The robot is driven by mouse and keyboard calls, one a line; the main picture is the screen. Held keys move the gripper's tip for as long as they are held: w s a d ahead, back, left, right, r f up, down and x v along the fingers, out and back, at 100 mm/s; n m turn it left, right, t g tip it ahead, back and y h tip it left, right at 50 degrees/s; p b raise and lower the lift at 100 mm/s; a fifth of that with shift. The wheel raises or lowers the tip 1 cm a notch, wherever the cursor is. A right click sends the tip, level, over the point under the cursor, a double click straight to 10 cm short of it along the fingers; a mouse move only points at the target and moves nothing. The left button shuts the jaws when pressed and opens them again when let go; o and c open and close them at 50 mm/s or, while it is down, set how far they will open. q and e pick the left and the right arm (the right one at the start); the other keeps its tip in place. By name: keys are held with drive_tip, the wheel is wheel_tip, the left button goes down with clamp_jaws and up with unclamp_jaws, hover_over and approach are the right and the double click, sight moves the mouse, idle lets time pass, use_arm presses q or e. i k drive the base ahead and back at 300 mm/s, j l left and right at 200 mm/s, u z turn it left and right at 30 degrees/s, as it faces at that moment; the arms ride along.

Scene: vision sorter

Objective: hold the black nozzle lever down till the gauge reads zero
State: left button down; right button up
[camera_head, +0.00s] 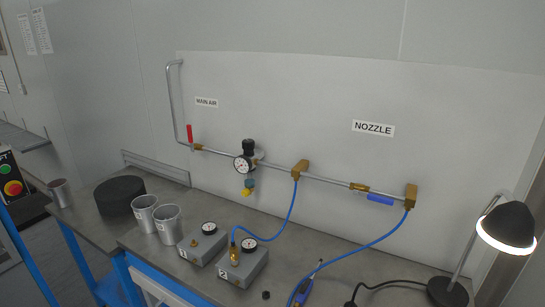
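The blue air nozzle (303,290) lies on the grey bench at the front, its thin tip pointing up and right. A blue hose (345,256) runs from it to the brass block (410,196) under the NOZZLE sign. Its black lever cannot be made out clearly. A round pressure gauge (243,164) sits on the regulator on the wall pipe. Two more gauges sit on grey boxes, one on box 1 (209,228) and one on box 2 (249,244). The needles are too small to read. Neither of my grippers is in view.
A red valve handle (189,132) stands upright near MAIN AIR; a blue handle (380,199) lies along the pipe. Metal cups (168,225), a black round block (119,195) and a lit lamp (507,228) stand on the bench. A small black piece (266,294) lies near the nozzle.

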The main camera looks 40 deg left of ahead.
sight(302, 291)
drive_tip(key=u, duration=0.9)
